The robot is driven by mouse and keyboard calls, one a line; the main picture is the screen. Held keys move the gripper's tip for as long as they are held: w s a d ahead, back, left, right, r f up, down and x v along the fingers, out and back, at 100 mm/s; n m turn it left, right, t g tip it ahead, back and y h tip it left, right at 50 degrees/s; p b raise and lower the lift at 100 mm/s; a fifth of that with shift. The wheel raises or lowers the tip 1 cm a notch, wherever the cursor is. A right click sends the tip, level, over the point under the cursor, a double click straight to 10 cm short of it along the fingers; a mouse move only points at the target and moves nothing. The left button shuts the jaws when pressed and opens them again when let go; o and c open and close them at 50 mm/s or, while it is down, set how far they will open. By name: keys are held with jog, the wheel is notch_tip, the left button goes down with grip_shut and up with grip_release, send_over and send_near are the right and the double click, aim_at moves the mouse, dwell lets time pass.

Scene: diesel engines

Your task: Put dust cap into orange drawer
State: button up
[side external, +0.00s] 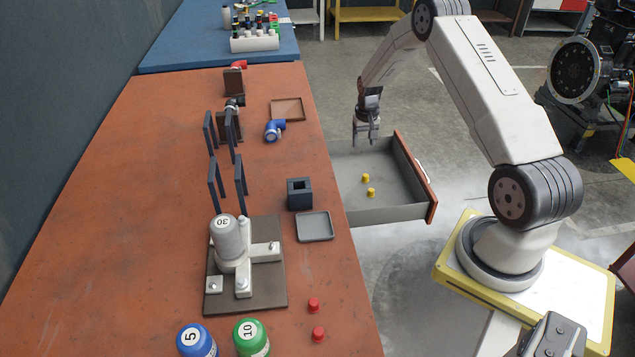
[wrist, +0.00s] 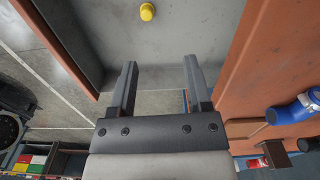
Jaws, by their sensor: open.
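The drawer (side external: 390,205) with an orange front is pulled out from the right side of the orange workbench. Two small yellow caps, one farther back (side external: 365,178) and one nearer (side external: 371,192), stand on its grey floor. Two red caps, one farther (side external: 314,305) and one nearer (side external: 318,334), stand on the bench near its front right edge. My gripper (side external: 363,137) is open and empty, pointing down at the far end of the drawer. In the wrist view its fingers (wrist: 160,65) are apart, with one yellow cap (wrist: 147,11) beyond them, touching neither.
On the bench are a dark square block (side external: 299,194), a grey tray (side external: 315,227), a brown tray (side external: 287,109), a blue fitting (side external: 274,130) and a fixture plate (side external: 270,290) with a grey filter (side external: 227,238). Blue (side external: 197,341) and green (side external: 251,337) canisters stand at the front.

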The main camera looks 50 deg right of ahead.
jog(key=a+r+n+t, duration=0.1)
jog(key=a+r+n, duration=0.1)
jog(key=a+r, duration=0.5)
jog(key=a+r+n, duration=0.2)
jog(key=a+r, duration=0.2)
jog(key=a, duration=0.7)
jog(key=s+a+r+n, duration=0.2)
jog(key=s+a, duration=0.5)
jog(key=s+a+r+n+t, duration=0.1)
jog(key=s+a+r+n, duration=0.1)
jog(key=s+a, duration=0.5)
jog(key=shift+s+a+r, duration=0.25)
jog(key=shift+r, duration=0.05)
